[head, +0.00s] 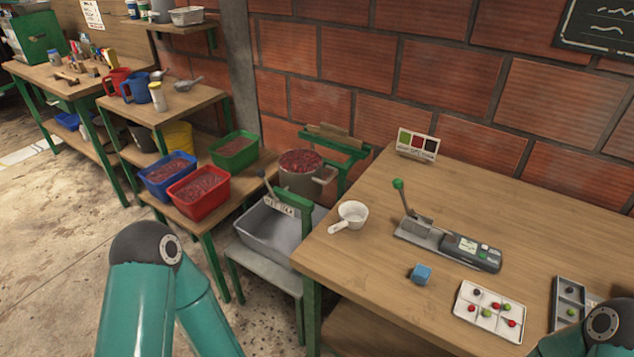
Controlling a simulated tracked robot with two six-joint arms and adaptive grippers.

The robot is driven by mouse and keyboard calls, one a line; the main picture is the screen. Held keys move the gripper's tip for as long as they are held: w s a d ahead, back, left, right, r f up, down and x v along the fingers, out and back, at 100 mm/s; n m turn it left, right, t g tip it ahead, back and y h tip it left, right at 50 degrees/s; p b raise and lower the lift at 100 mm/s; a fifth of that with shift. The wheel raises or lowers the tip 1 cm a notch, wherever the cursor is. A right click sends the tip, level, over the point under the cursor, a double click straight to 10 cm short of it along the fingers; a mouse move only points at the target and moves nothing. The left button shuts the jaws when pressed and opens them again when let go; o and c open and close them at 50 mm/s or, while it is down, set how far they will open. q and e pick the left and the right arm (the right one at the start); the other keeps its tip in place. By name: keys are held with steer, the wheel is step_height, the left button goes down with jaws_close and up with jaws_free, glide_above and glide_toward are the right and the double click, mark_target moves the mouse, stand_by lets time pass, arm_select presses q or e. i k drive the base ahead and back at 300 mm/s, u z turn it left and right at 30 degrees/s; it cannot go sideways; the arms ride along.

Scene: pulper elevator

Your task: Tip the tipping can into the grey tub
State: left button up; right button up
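The tipping can (301,181) is a grey metal can with a side handle, filled with red cherries. It stands upright by a green frame (345,165), between the low bench and the large table. The grey tub (262,248) sits on a low stand in front of and below the can. Its inside looks empty where I can see it, and a green post with a small label partly hides it. My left arm shows at the lower left and my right arm at the lower right corner. Both grippers are out of the picture.
Red (200,193), blue (170,176) and green (236,151) crates of cherries stand on the bench left of the can.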

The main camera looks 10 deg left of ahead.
mark_target(300, 169)
steer(key=u, duration=1.15)
steer(key=i, duration=0.15)
steer(key=z, duration=2.85)
steer(key=k, duration=1.25)
steer(key=u, duration=1.05)
steer(key=i, duration=1)
steer(key=u, duration=0.05)
